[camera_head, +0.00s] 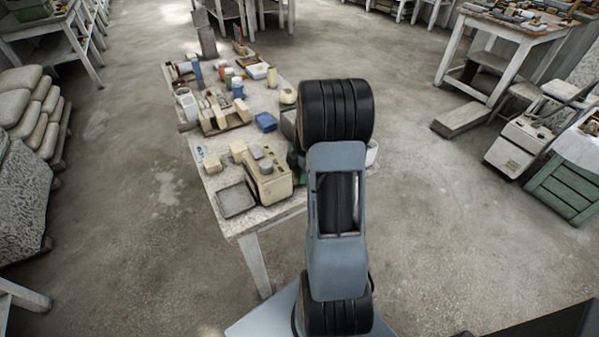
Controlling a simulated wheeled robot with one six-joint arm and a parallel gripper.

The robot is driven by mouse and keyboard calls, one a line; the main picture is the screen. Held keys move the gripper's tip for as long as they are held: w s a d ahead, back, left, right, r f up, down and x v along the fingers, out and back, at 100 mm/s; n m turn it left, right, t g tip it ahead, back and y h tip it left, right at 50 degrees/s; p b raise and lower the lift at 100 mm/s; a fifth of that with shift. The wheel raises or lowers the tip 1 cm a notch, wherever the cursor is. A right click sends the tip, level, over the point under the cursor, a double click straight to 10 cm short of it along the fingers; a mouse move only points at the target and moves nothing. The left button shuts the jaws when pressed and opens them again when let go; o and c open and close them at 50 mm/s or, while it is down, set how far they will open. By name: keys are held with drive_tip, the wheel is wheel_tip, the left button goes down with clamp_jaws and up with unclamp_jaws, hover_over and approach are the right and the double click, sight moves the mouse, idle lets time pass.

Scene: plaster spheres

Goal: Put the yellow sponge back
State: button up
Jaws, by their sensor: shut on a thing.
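I cannot pick out the yellow sponge for certain. A small pale yellow block (238,149) lies on the table (203,180), behind a cream box-like device (265,178). A similar pale block (212,163) lies near the table's left edge. My arm rises through the middle of the picture and covers the table's right side. My gripper does not show; it seems hidden behind the arm, so what it holds cannot be seen.
The table is crowded with a wooden tray (222,122) of items, a blue block (266,122), several bottles and a dark flat tray (236,199) at the front. Sacks (35,100) are stacked at left. Open floor (470,220) lies to the right.

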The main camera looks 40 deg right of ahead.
drive_tip(key=shift+f, duration=0.15)
drive_tip(key=o, duration=0.8)
drive_tip(key=shift+o, duration=0.2)
wheel_tip(320, 180, up, 11)
drive_tip(key=d, duration=0.2)
drive_tip(key=s+a+r+m, duration=0.1)
drive_tip(key=a+m, duration=0.1)
drive_tip(key=a, duration=0.2)
drive_tip(key=s+a+r+m+h, duration=0.1)
drive_tip(key=a+r+m, duration=0.1)
drive_tip(key=a, duration=0.2)
drive_tip(key=s+a+r+m+t, duration=0.1)
drive_tip(key=a+r+m, duration=0.1)
drive_tip(key=a, duration=0.3)
drive_tip(key=shift+s+r+m, duration=0.1)
drive_tip(key=shift+s+m, duration=0.3)
drive_tip(key=shift+m, duration=0.1)
drive_tip(key=s+a+m+t, duration=0.2)
drive_tip(key=s+a+m, duration=0.6)
drive_tip(key=a+m, duration=0.1)
drive_tip(key=shift+s+a+f+h, duration=0.25)
drive_tip(key=shift+a+f+h, duration=0.15)
drive_tip(key=shift+a, duration=0.05)
